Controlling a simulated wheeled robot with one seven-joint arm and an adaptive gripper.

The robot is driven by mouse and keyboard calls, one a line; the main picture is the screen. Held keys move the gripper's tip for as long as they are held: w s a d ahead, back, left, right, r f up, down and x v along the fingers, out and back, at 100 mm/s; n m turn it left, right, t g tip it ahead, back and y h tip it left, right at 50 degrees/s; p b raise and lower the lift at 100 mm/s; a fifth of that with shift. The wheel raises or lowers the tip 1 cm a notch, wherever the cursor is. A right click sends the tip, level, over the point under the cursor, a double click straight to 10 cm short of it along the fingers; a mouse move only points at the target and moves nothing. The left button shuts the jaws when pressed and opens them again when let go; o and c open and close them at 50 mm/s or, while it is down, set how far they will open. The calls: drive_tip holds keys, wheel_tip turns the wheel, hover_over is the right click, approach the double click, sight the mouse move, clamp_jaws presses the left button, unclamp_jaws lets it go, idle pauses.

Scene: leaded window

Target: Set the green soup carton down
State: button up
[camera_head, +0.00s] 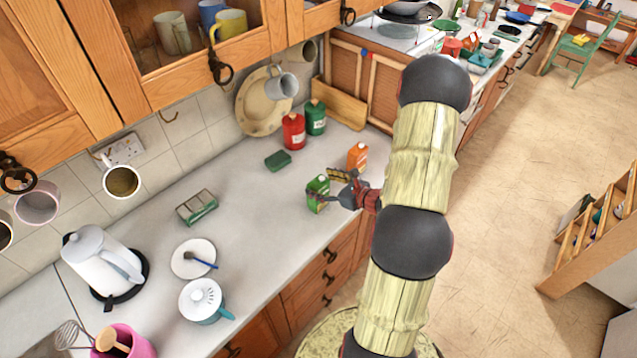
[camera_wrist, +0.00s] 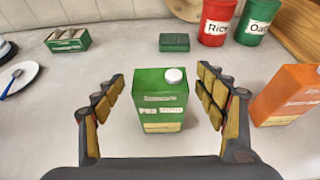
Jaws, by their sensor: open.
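The green soup carton (camera_wrist: 161,103) stands upright on the grey counter, with a white cap on its top and a pale label on its front. It also shows in the head view (camera_head: 318,192), near the counter's front edge. My gripper (camera_wrist: 161,95) is open, with one finger on each side of the carton. In the wrist view a gap shows between the carton and each finger. In the head view my gripper (camera_head: 338,190) partly covers the carton's right side.
An orange carton (camera_wrist: 288,94) stands just right of my right finger. A green block (camera_wrist: 174,42), a red canister (camera_wrist: 216,20) and a green canister (camera_wrist: 256,20) stand behind. A green-sided rack (camera_head: 197,207) is to the left. Bare counter (camera_head: 250,225) lies left of the carton.

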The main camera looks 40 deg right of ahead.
drive_tip(key=a+v, duration=0.1)
drive_tip(key=v, duration=0.9)
drive_tip(key=a+r+n+g+y, duration=0.2)
drive_tip(key=a+r+n, duration=0.25)
drive_tip(key=a, duration=0.35)
drive_tip(key=w+a+r+n+g+y, duration=0.1)
drive_tip(key=a+r+n+g+y, duration=0.15)
drive_tip(key=a+n, duration=0.45)
drive_tip(key=a+r+n+g+y, duration=0.2)
drive_tip(key=a+r+n, duration=0.3)
drive_tip(key=a, duration=0.4)
drive_tip(key=s+a+r+n+g+h, duration=0.3)
drive_tip(key=s+a+r+n+g, duration=0.15)
drive_tip(key=s+a+n, duration=0.45)
wheel_tip(320, 180, up, 8)
drive_tip(key=s+d+n+t+h, duration=0.2)
drive_tip(key=n+t+h, duration=0.1)
drive_tip(key=n, duration=0.6)
drive_tip(key=shift+s+r+h, duration=0.2)
drive_tip(key=shift+s+h, duration=0.1)
drive_tip(key=shift+h, duration=0.55)
drive_tip(key=shift+n, duration=0.25)
